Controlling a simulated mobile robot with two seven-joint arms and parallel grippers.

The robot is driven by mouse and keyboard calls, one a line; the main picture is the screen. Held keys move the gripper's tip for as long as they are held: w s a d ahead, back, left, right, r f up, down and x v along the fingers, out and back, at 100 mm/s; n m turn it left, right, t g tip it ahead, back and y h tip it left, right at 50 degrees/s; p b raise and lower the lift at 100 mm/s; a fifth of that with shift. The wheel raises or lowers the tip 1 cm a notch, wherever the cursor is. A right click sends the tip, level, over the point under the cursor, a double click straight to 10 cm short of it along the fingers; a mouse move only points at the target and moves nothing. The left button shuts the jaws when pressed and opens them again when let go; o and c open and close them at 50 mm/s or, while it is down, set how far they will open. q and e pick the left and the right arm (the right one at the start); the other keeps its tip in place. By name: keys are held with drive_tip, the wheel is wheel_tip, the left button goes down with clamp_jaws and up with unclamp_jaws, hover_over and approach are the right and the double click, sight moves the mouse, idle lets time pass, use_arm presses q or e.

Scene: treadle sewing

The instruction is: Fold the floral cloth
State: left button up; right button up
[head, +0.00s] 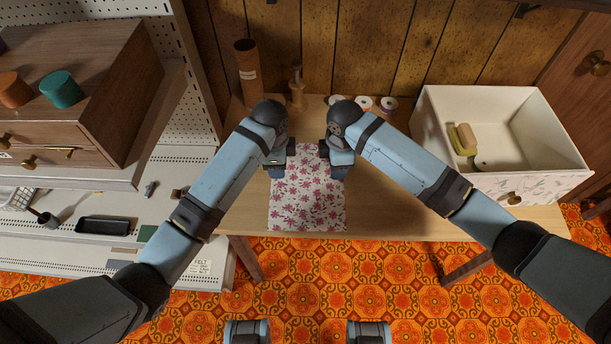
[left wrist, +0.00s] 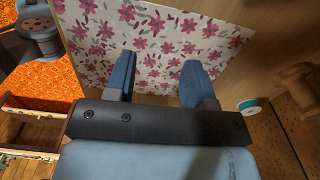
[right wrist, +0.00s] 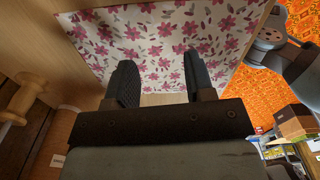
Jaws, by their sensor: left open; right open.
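The floral cloth (head: 308,203), white with pink flowers, lies flat on the wooden table, its near edge close to the table's front edge. My left gripper (head: 277,174) is over the cloth's far left part; in the left wrist view the cloth (left wrist: 150,35) shows beyond its open, empty fingers (left wrist: 160,80). My right gripper (head: 340,173) is over the cloth's far right part; in the right wrist view the cloth (right wrist: 160,40) lies beyond its open, empty fingers (right wrist: 160,80). The arms hide parts of the cloth's far side. I cannot tell whether the fingertips touch it.
The wooden table (head: 400,215) is bare beside the cloth. Behind stand a brown tube (head: 247,65), a wooden spool stand (head: 297,90) and thread spools (head: 388,104). A white drawer box (head: 545,185) holding a brush is at right. A shelf unit with a wooden chest (head: 95,95) is at left.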

sight(280, 183)
use_arm(q)
drive_tip(key=shift+w+f, duration=0.1)
drive_tip(key=shift+f, duration=3.65)
use_arm(e)
drive_tip(key=shift+w+d+f, duration=0.1)
drive_tip(key=shift+f, duration=1.8)
drive_tip(key=shift+w+d+f, duration=0.1)
drive_tip(key=shift+f, duration=1.8)
use_arm(q)
drive_tip(key=shift+f, duration=0.2)
use_arm(e)
drive_tip(key=shift+s+f, duration=0.1)
drive_tip(key=shift+f, duration=0.1)
use_arm(q)
drive_tip(key=shift+r, duration=0.1)
drive_tip(key=shift+c, duration=0.7)
use_arm(e)
drive_tip(key=shift+r, duration=0.1)
drive_tip(key=shift+c, duration=0.7)
use_arm(q)
clamp_jaws()
use_arm(e)
clamp_jaws()
use_arm(q)
drive_tip(key=shift+r, duration=0.1)
use_arm(e)
drive_tip(key=shift+r, duration=0.15)
